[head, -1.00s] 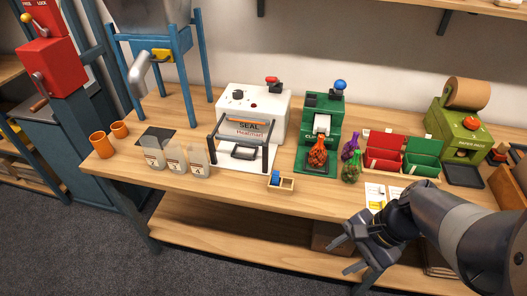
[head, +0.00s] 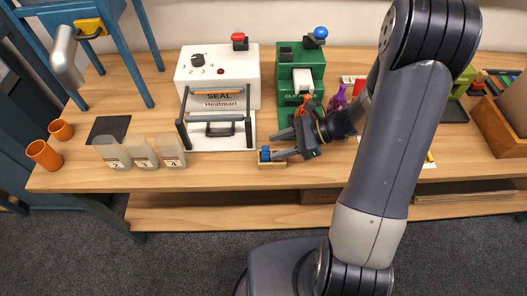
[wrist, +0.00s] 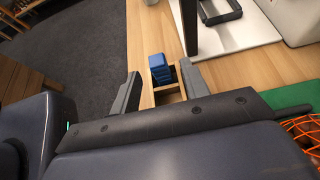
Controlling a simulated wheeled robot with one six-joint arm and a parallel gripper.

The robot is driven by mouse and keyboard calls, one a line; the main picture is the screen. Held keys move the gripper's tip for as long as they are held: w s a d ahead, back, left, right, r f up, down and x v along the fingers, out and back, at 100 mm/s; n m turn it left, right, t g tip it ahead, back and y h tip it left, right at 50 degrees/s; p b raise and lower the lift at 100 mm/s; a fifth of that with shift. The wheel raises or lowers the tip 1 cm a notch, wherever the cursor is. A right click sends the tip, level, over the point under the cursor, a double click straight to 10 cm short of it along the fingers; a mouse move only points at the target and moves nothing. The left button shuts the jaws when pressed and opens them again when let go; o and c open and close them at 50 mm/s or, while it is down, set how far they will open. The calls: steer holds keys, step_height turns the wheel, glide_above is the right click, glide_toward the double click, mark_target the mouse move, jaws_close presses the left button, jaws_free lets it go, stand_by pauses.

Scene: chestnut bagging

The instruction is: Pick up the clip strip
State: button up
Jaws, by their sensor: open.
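The clip strip appears to be the small blue ridged piece (head: 265,153) standing in a small wooden holder (head: 272,165) near the front edge of the bench. In the wrist view the blue strip (wrist: 161,68) sits in the holder's far end, between the lines of my two fingers. My gripper (head: 271,145) is open and empty, just right of and above the strip. Its fingers (wrist: 160,78) show on either side of the holder in the wrist view. I cannot tell whether they touch it.
The heat sealer (head: 218,80) stands behind and left of the holder, with its black frame close by. The green clipper machine (head: 299,75) is behind my gripper. Numbered bags (head: 143,152) and orange cups (head: 44,154) stand left. An orange net bag (wrist: 303,132) is near my wrist.

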mark_target(259, 157)
steer(key=shift+p+x, duration=0.35)
steer(key=shift+x, duration=2.75)
steer(key=shift+s+r, duration=0.1)
steer(key=shift+r, duration=0.05)
steer(key=shift+c, duration=0.2)
jaws_close()
